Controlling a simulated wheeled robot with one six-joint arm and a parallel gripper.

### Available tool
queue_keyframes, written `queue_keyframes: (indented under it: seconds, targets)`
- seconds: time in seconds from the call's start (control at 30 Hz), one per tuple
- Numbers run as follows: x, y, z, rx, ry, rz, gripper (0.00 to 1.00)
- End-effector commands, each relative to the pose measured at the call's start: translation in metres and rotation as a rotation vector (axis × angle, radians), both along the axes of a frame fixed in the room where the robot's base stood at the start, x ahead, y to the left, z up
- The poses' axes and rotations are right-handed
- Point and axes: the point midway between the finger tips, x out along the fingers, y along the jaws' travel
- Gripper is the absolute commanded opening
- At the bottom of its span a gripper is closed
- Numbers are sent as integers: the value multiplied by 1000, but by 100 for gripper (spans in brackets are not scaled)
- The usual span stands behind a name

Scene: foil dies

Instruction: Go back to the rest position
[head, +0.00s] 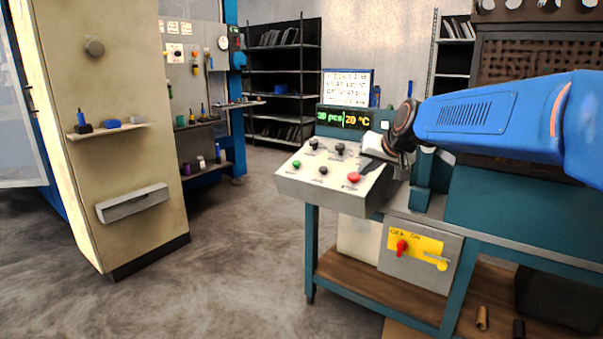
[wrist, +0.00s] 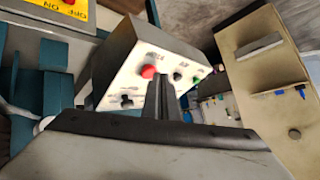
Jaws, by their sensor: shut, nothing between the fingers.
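My gripper (head: 367,163) is at the right end of the control box (head: 325,202) in the head view, close to its red button (head: 353,177). In the wrist view my gripper (wrist: 160,82) shows as dark fingers together, with nothing between them. The red button (wrist: 148,72) appears just beyond the fingertips; I cannot tell whether they touch it. The box also carries a green button (head: 296,164) and several dark knobs. My blue arm reaches in from the right in the head view.
A display (head: 343,118) reading "30 pcs" and "20 °C" stands behind the box. Below is a yellow switch plate (head: 414,243) with a red knob. A beige cabinet (head: 110,170) stands at left. Open floor lies between cabinet and bench.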

Motion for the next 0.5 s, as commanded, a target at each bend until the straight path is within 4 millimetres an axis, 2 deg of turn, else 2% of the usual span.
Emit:
queue_keyframes:
  seconds: [0.03,0.1,0.27,0.5]
  targets:
    - [-23,-4,-4,-14,15,5,0]
    - [-53,-8,-13,-33,43,13,0]
    - [-120,-20,-37,-80,107,27,0]
    - [-220,-38,-81,-151,203,42,0]
